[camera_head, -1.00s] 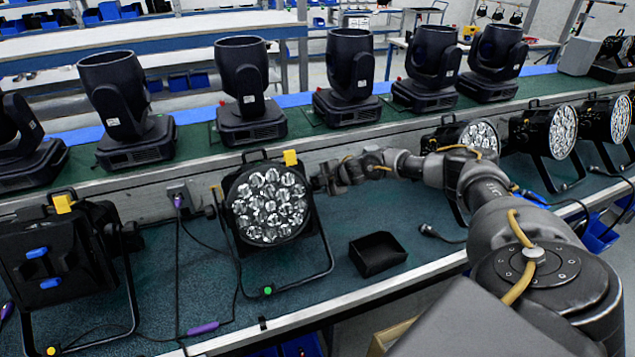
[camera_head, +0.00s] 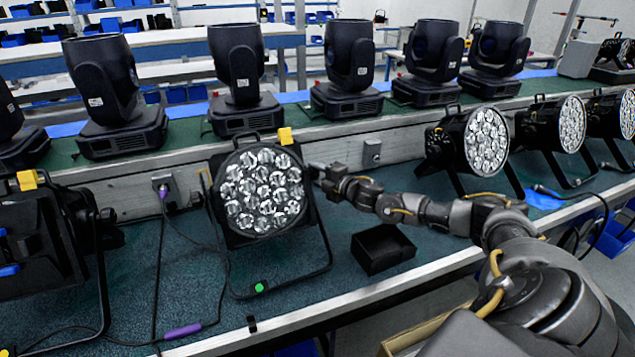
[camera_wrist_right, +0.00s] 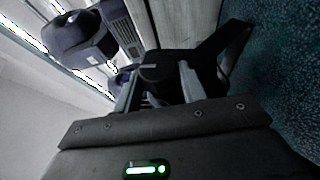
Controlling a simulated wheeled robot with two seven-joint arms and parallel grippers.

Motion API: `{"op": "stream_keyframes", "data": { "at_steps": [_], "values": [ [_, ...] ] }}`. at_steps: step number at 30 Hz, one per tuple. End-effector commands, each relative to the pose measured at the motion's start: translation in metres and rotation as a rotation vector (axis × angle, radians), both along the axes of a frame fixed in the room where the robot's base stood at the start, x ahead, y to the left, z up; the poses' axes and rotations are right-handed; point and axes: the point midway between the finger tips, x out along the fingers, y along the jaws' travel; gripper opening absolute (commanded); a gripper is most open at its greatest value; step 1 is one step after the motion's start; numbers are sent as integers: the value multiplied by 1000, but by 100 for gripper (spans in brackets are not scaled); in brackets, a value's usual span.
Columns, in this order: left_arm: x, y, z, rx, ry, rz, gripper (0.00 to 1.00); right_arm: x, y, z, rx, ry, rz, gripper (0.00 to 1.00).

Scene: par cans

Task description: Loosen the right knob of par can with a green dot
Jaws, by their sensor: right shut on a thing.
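The par can with the green dot (camera_head: 259,287) on its stand is a black lamp (camera_head: 264,190) with a round face of several lenses, left of centre in the head view. My right gripper (camera_head: 318,171) is at the lamp's right side, by the top of the stand's right arm. In the right wrist view the round black right knob (camera_wrist_right: 155,72) sits between the two fingers of my right gripper (camera_wrist_right: 158,88), which is shut on it. In the head view the knob is too small and covered to make out. My left gripper is not in view.
An open black box (camera_head: 382,249) stands on the green bench right of the lamp. Another par can (camera_head: 42,235) is at the left and several are at the right. Moving-head lights (camera_head: 350,70) line the shelf behind. A purple-ended cable (camera_head: 183,331) lies in front.

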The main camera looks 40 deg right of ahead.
Motion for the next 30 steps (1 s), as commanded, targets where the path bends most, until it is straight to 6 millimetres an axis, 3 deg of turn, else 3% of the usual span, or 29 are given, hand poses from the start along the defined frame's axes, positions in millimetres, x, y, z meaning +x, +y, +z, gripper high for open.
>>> {"op": "stream_keyframes", "data": {
  "at_steps": [9,15,16,20,30],
  "values": [
    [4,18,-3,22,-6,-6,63,0,0,1,-5,-21,0,18],
    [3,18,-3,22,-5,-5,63,0,0,1,-4,-20,1,18],
    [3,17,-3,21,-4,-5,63,0,0,1,-4,-20,1,44],
    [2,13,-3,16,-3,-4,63,0,0,1,-4,-20,1,60],
    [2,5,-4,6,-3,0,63,-3,-1,0,-5,-18,0,63]
  ]
}}
